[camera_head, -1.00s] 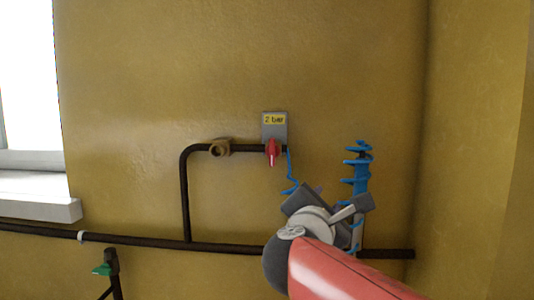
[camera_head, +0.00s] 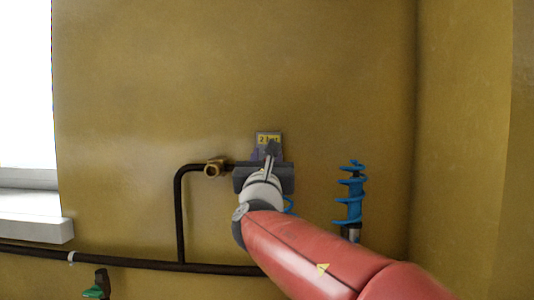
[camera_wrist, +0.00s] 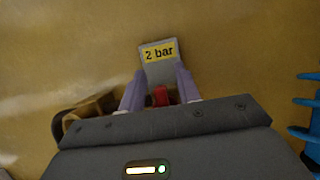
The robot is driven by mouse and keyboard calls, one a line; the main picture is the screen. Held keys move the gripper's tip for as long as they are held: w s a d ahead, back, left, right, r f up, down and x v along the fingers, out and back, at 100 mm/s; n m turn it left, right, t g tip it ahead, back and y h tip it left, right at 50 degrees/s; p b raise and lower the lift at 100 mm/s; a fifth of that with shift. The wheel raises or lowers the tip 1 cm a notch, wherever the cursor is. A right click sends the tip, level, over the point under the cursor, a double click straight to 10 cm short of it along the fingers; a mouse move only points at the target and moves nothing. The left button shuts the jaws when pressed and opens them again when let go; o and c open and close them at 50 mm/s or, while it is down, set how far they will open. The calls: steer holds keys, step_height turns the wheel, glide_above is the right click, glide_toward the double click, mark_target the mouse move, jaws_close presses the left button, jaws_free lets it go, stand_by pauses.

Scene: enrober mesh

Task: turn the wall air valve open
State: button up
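The wall air valve's red handle (camera_wrist: 160,96) shows in the wrist view below a plate with a yellow "2 bar" label (camera_wrist: 158,52). In the head view my gripper (camera_head: 268,154) covers the handle, and the label plate (camera_head: 268,137) shows just above it. In the wrist view the two purple fingers of my gripper (camera_wrist: 160,90) stand apart, one on each side of the red handle. I cannot tell whether either finger touches it. The lower part of the handle is hidden behind the gripper body.
A dark pipe (camera_head: 180,220) runs along the wall, with a brass fitting (camera_head: 214,168) left of the valve. A blue coiled hose (camera_head: 350,195) hangs to the right. A green-handled valve (camera_head: 95,291) is low at left, below a window sill (camera_head: 35,230).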

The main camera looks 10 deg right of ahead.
steer(key=shift+w+d+r, duration=0.1)
steer(key=shift+w, duration=0.2)
jaws_close()
steer(key=shift+s+d+f+m+h+b, duration=0.15)
steer(key=shift+m+h+b, duration=0.1)
steer(key=shift+m+b, duration=0.25)
steer(key=shift+w+d+f+m+h+b, duration=0.1)
steer(key=shift+m+h+b, duration=0.15)
steer(key=shift+m+b, duration=0.25)
steer(key=shift+d+m+g+h+b, duration=0.1)
steer(key=shift+m+g+h+b, duration=0.35)
steer(key=shift+m, duration=0.45)
steer(key=shift+s+d+r+m+g+h+b, duration=0.1)
steer(key=shift+d+m+g+h+b, duration=0.15)
steer(key=shift+m, duration=0.5)
steer(key=shift+s+m+g+h+b, duration=0.1)
steer(key=shift+m+h+b, duration=0.2)
steer(key=shift+m, duration=0.45)
